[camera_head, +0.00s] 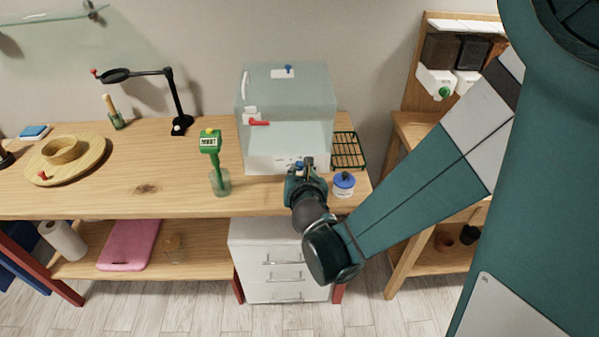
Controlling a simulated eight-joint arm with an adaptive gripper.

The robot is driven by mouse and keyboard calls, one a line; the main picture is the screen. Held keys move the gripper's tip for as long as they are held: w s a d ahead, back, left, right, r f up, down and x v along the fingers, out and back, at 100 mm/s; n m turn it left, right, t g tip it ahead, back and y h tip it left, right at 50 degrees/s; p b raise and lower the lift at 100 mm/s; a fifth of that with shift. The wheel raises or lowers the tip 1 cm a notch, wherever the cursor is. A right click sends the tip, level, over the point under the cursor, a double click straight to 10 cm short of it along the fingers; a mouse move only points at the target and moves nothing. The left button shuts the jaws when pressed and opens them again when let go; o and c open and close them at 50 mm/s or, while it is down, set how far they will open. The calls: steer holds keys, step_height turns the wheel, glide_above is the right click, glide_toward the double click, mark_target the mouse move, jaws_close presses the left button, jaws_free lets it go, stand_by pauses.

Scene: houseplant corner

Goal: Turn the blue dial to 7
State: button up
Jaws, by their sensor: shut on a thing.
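A clear glass case (287,110) with a white base (258,163) stands on the wooden bench. The blue dial (299,166) is on the front of this base, with small dark marks around it. Only a sliver of blue shows. My gripper (304,166) reaches in from the lower right and is shut on the dial. My fingers and wrist hide most of the dial, so its pointer and the number it stands at cannot be read.
A blue-lidded jar (343,186) stands just right of my gripper. A green moisture meter (210,146) in a glass stands to the left. A dark wire rack (348,150) lies right of the case. White drawers (277,237) stand below.

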steer(key=shift+d+m+y+b, duration=0.1)
steer(key=shift+m+y+b, duration=0.25)
steer(key=shift+m+y, duration=0.4)
steer(key=shift+m, duration=0.25)
steer(key=o, duration=0.9)
steer(key=shift+s, duration=0.1)
steer(key=shift+v, duration=5.85)
